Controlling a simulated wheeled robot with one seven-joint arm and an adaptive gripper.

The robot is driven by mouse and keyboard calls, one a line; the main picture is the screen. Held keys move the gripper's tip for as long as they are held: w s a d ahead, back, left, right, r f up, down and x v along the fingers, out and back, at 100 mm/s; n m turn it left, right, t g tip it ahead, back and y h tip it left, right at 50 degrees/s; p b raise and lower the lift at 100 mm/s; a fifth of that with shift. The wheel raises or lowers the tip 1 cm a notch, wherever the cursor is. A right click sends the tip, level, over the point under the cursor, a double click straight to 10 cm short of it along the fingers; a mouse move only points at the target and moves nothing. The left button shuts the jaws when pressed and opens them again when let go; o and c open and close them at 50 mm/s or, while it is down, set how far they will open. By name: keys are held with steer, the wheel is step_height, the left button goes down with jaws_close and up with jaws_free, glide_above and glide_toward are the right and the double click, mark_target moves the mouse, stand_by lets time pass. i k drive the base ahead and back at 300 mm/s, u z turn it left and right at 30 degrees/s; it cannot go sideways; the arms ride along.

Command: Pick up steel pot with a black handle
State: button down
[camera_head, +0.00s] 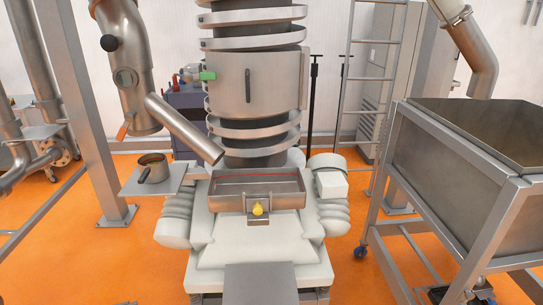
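A small steel pot (153,169) stands upright on a flat grey shelf (178,185) at the left of the machine. Its round top is open, and the inside looks brownish. My gripper is not in view, and nothing is seen touching the pot.
A slanted steel pipe (182,128) comes down just right of the pot and above it. A steel tray (285,204) with a yellow knob (258,209) sits right of the shelf. A grey post (84,130) stands at left. A large hopper (440,150) fills the right.

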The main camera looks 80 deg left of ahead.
mark_target(154, 167)
steer(key=u, duration=2.7)
steer(key=k, duration=0.65)
steer(key=u, duration=0.75)
steer(key=i, duration=1.3)
steer(key=u, duration=0.7)
